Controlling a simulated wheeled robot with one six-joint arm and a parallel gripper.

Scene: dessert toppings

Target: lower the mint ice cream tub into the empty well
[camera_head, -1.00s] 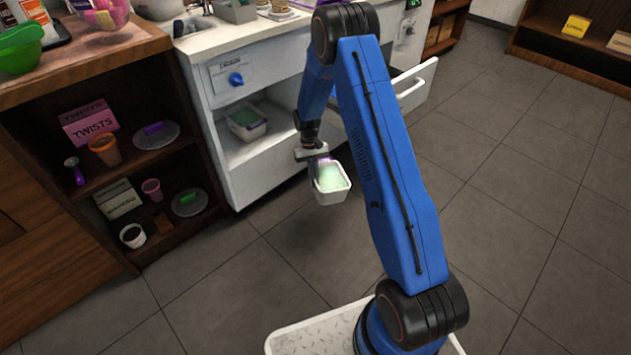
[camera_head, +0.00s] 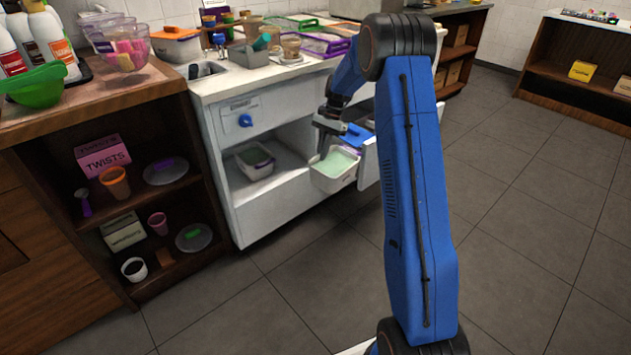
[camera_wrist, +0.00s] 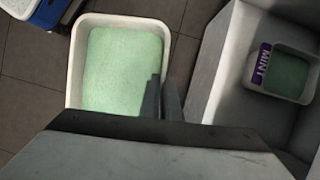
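A white tub of pale green mint ice cream (camera_head: 337,170) hangs from my gripper (camera_head: 321,150) in front of the white cabinet, beside its open drawer. My gripper is shut on the tub's rim. In the wrist view the tub (camera_wrist: 122,72) looks nearly level, with a finger (camera_wrist: 172,100) at its right edge. A second green tub (camera_head: 255,161) sits in the cabinet's open cubby; the wrist view shows its MINT label (camera_wrist: 263,64). I cannot make out an empty well; my arm hides part of the counter and drawer.
The open drawer (camera_head: 369,165) sticks out right of the held tub, with a blue item (camera_head: 355,136) by it. The white counter (camera_head: 225,86) above carries several tubs and cups. A dark wooden shelf (camera_head: 150,191) stands left. The floor in front is clear.

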